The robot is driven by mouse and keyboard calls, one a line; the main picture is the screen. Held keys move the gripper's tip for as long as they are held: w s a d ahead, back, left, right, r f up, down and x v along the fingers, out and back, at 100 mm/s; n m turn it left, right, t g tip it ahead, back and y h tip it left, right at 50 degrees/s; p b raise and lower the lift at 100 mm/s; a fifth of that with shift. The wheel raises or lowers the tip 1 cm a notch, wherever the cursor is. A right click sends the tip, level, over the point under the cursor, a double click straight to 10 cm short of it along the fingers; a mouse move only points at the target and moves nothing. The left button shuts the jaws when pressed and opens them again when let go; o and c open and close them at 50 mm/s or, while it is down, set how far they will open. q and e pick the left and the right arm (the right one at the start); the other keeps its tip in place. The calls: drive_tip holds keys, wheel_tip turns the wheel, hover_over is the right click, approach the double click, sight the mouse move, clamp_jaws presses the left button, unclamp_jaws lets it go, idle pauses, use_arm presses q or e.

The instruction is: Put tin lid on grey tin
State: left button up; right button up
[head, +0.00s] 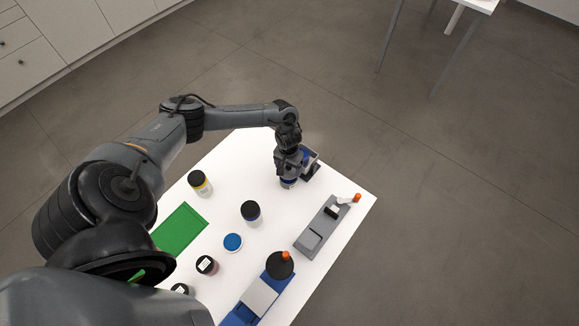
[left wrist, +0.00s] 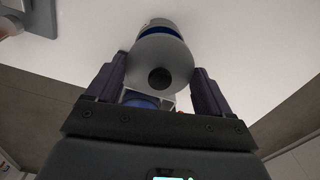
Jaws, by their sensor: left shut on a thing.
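My left gripper (head: 289,172) is over the far end of the white table. In the left wrist view its two fingers (left wrist: 159,68) are closed about a round grey piece with a dark round centre, which looks like the tin lid (left wrist: 178,54). Just beyond it is a pale grey cylinder with a blue band, likely the grey tin (left wrist: 158,24). In the head view a blue-banded grey body, likely the same tin (head: 288,184), shows right under the gripper. The lid overlaps the tin in view; I cannot tell whether they touch. My right gripper is not in view.
A grey device (head: 313,240) and a blue device (head: 246,314) stand along the right side.

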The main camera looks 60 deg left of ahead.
sight(289, 167)
use_arm(q)
drive_tip(key=shift+r+p, duration=0.15)
drive_tip(key=shift+p, duration=0.35)
drive_tip(key=shift+f+b, duration=0.6)
drive_tip(key=shift+f, duration=1.15)
drive_tip(key=shift+p, duration=0.45)
drive_tip(key=shift+p, duration=0.35)
drive_tip(key=shift+f, duration=0.75)
idle(0.7)
